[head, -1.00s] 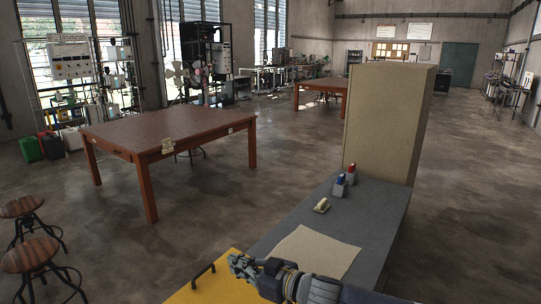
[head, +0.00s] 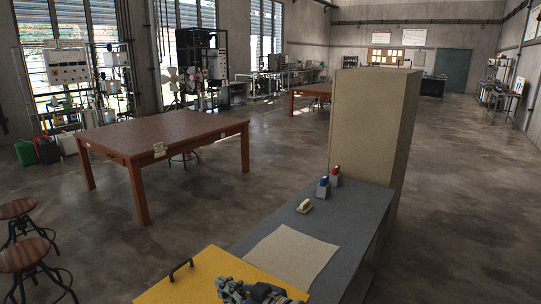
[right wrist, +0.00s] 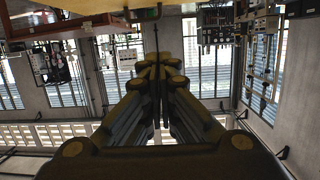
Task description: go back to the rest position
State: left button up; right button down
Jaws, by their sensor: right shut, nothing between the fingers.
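My right gripper (head: 228,287) shows at the bottom of the head view, over the yellow panel (head: 205,272) at the near end of the grey bench. In the right wrist view its fingers (right wrist: 158,62) are together, with nothing between them. That view shows the hall upside down, with windows and machines. My left gripper is in neither view.
The grey bench (head: 350,215) carries a beige sheet (head: 292,255), a small cream-coloured block (head: 304,206), and two small holders with blue (head: 323,187) and red (head: 335,175) tops. A tall beige box (head: 370,130) stands behind. A brown table (head: 165,130) and stools (head: 28,254) stand left.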

jog(key=s+f+m, duration=0.1)
jog(key=s, duration=0.1)
jog(key=s+f+h, duration=0.1)
jog(key=s, duration=0.1)
jog(key=s+m+h, duration=0.1)
jog(key=s, duration=0.1)
jog(key=shift+s+d+f+m+t, duration=0.3)
jog(key=shift+s+d+f, duration=0.1)
jog(key=s+d+f+m+g+h, duration=0.25)
jog(key=s+d+f, duration=0.25)
jog(key=s+d, duration=0.45)
jog(key=s+d+f+m+g+h, duration=0.2)
jog(key=s+d+f+h, duration=0.25)
jog(key=s+d, duration=0.5)
jog(key=s+d+f+m+g+h, duration=0.25)
jog(key=s+d+f, duration=0.25)
jog(key=s+d, duration=0.5)
notch_tip(320, 180, down, 27)
jog(key=d+n+b, duration=0.1)
jog(key=d+b, duration=0.1)
jog(key=s+d+f+g+b, duration=0.1)
jog(key=s+d+f, duration=0.1)
jog(key=s+f, duration=1.4)
jog(key=shift+d+f+g+h, duration=0.3)
jog(key=shift+f+h, duration=0.15)
jog(key=shift+f, duration=0.35)
